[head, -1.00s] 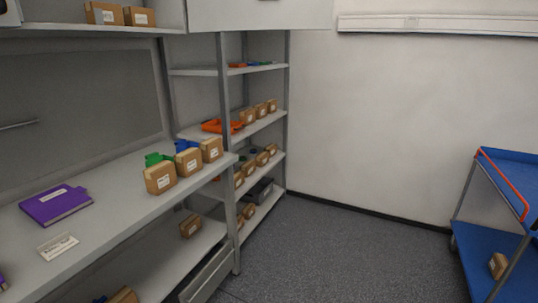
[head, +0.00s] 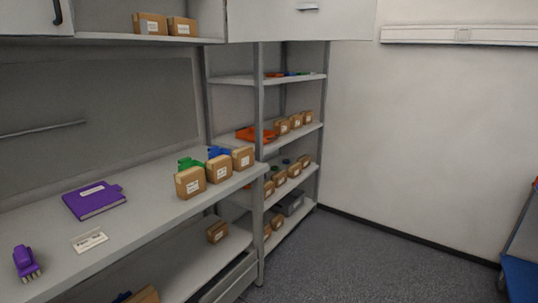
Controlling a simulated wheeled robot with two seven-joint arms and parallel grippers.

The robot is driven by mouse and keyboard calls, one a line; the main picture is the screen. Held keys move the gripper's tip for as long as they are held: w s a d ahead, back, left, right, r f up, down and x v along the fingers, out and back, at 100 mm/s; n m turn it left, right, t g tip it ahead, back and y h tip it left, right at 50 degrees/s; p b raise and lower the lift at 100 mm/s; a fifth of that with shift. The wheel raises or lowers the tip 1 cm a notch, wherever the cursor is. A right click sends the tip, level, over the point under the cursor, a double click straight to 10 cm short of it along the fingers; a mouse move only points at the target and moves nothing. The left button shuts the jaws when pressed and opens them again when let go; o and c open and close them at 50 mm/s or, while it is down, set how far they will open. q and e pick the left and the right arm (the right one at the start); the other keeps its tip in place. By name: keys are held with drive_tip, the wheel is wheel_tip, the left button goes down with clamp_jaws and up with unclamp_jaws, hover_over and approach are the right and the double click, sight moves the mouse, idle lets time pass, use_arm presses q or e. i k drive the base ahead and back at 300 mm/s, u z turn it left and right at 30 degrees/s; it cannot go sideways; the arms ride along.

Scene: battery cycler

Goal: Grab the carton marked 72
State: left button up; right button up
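Several small brown cartons with white labels are in the head view, and the label numbers are too small to read, so I cannot tell which is marked 72. Three cartons stand in a row on the workbench: a front one (head: 190,182), a middle one (head: 219,169) and a rear one (head: 243,158). Two more cartons (head: 151,24) sit on the upper shelf. One carton (head: 217,232) is on the shelf below the bench. More stand on the corner rack, such as one carton (head: 282,127) on its middle shelf. Neither of my grippers is in view.
The grey workbench (head: 140,227) holds a purple binder (head: 94,200), a small label card (head: 90,240) and a purple connector (head: 26,262). Green and blue clips lie behind the bench cartons. A blue cart (head: 520,275) stands at the right edge. The floor (head: 365,260) between is clear.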

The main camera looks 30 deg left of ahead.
sight(243, 157)
drive_tip(key=z, duration=0.2)
drive_tip(key=i, duration=1.9)
drive_tip(key=u, duration=0.75)
drive_tip(key=i, duration=1)
drive_tip(key=u, duration=0.9)
